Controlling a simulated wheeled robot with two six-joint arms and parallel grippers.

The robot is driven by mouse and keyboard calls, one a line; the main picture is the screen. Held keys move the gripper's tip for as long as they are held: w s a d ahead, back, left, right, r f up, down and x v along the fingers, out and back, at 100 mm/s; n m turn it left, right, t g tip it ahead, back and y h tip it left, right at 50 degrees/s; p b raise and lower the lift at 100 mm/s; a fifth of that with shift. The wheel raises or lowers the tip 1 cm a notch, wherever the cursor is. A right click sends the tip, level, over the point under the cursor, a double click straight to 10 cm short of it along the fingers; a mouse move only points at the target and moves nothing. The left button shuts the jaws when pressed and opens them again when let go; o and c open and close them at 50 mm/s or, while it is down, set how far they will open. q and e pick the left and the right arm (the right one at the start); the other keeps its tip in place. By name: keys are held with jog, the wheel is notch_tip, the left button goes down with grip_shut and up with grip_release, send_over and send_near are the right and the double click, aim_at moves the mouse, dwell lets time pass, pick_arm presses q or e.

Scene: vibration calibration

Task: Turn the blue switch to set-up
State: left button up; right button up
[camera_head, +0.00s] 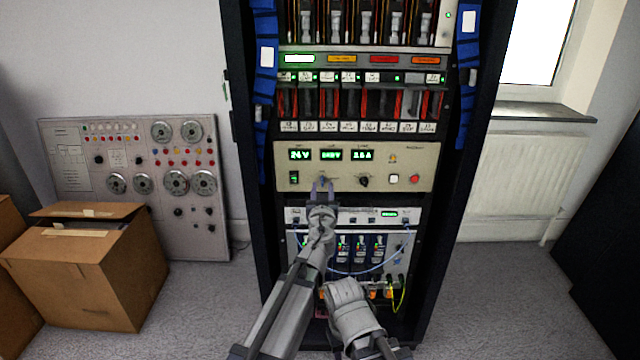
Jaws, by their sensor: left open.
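The beige power panel (405,160) is set in the middle of the rack, with green displays along its top and a row of controls below. A small bluish switch (326,179) on its lower left part shows just at my left gripper's fingertips. Its pointer setting is too small to read. My left gripper (322,187) is open, its two fingers pointing up at the panel around or just in front of that switch; I cannot tell whether they touch it. My right arm's wrist (347,300) is low in front of the rack; its fingertips cannot be made out.
A black knob (364,181), a white button (394,178) and a red button (414,178) sit right of the switch. Below is a white unit with blue cables (350,271). Cardboard boxes (90,265) and a grey panel (130,165) stand left. Floor at right is clear.

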aim_at(322, 183)
pick_arm(q)
jog(key=w, duration=0.3)
jog(key=shift+c, duration=0.3)
grip_shut()
